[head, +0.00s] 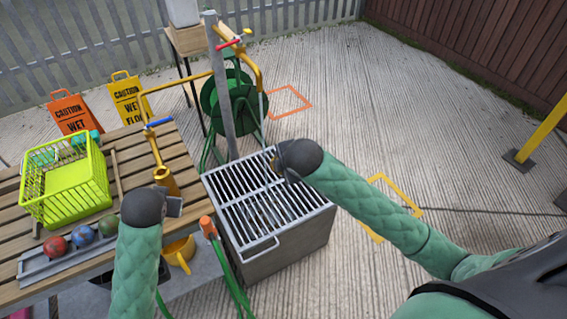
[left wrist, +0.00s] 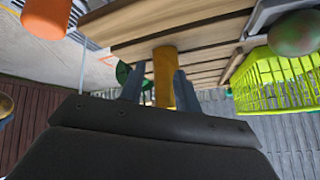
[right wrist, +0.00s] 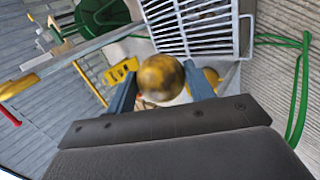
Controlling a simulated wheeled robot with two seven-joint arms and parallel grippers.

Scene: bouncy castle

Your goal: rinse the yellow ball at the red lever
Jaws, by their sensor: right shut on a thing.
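The yellow ball (right wrist: 162,80), brownish and dirty-looking, sits between the fingers of my right gripper (right wrist: 162,92) in the right wrist view. My right gripper (head: 282,168) is over the far part of the grated basin in the head view, where its own hand mostly hides the ball. The red lever (head: 228,44) is high on the grey post, above and behind that gripper. It also shows at the left edge of the right wrist view (right wrist: 10,116). My left gripper (head: 174,206) is at the table's right edge. Its fingers are apart, with a yellow cylinder (left wrist: 164,78) showing between them.
The grated basin (head: 268,252) stands right of the slatted table (head: 115,150). A yellow-green basket (head: 67,185) and several balls are on the table. A blue lever (head: 158,122) tops a yellow pipe. An orange-tipped green hose (head: 208,228) lies left of the basin. Concrete at right is mostly open.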

